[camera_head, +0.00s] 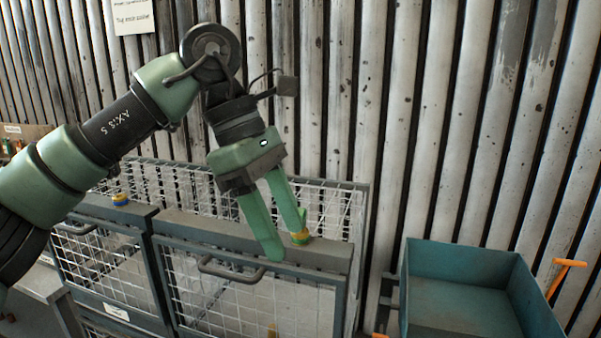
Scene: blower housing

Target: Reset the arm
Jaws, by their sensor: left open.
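My left arm comes in from the left, with green and black links. My left gripper (287,246) points down and its two green fingers are apart, with nothing seen between them. It is in front of and above the top edge of a grey wire-mesh cage (250,310). A small yellow and green piece (301,236) sits on that edge, just behind the right fingertip; I cannot tell whether they touch. My right gripper is not in view.
A second yellow and blue piece (120,199) sits on the cage's left part. The cage front has bar handles (230,271). A teal open bin (458,259) stands at the right, empty where visible, beside an orange handle (568,264). A corrugated wall (410,110) closes the back.

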